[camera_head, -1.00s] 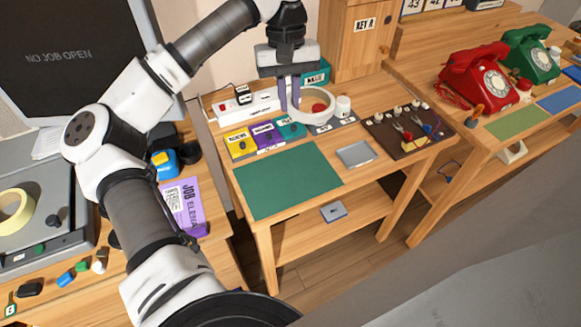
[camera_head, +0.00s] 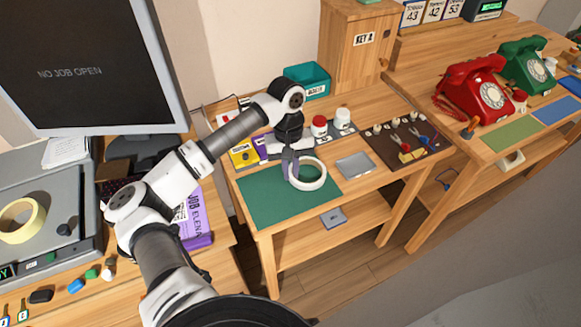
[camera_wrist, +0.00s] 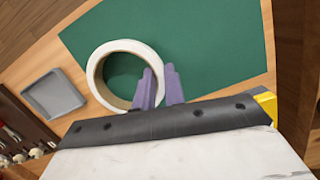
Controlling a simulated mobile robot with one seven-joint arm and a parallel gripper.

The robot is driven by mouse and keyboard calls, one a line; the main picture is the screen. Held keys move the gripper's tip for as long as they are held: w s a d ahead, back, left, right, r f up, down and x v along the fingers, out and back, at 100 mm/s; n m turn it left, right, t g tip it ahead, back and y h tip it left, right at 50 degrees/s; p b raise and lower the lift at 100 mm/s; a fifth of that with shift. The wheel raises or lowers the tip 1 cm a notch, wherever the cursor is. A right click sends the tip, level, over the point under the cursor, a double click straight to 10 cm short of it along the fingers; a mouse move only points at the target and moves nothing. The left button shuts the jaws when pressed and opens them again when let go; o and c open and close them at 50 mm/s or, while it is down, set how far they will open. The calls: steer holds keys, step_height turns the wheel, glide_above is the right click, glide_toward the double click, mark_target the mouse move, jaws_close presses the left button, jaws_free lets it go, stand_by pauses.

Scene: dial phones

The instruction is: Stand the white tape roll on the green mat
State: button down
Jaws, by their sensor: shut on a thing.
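My gripper (camera_head: 290,170) is shut on the white tape roll (camera_head: 310,187), gripping its ring wall with one finger inside the hole and one outside. The roll shows as an open ring over the right part of the green mat (camera_head: 258,207). In the wrist view the roll (camera_wrist: 97,72) is seen nearly face-on, with its hole facing the camera. It overlaps the mat's edge (camera_wrist: 215,45) and the bare wood beside it. The fingers (camera_wrist: 160,88) are purple. I cannot tell whether the roll touches the mat.
A grey tray (camera_head: 354,166) lies right of the roll, with a dark tool board (camera_head: 405,140) beyond it. Red-lidded and white jars (camera_head: 342,119), a yellow box (camera_head: 243,155) and a teal bin (camera_head: 308,80) stand behind. The mat's left and front parts are clear.

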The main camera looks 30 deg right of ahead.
steer(key=shift+f, duration=0.2)
steer(key=shift+f, duration=0.15)
steer(key=c, duration=1.5)
jaws_free()
steer(key=shift+r, duration=0.2)
steer(key=r+b, duration=0.1)
steer(key=r, duration=0.3)
steer(key=w+r+b, duration=0.1)
steer(key=r, duration=0.3)
steer(key=w+r+b, duration=0.1)
steer(key=r, duration=0.2)
steer(key=shift+w+d+r, duration=0.15)
steer(key=shift+d+r, duration=0.2)
steer(key=shift+r, duration=0.05)
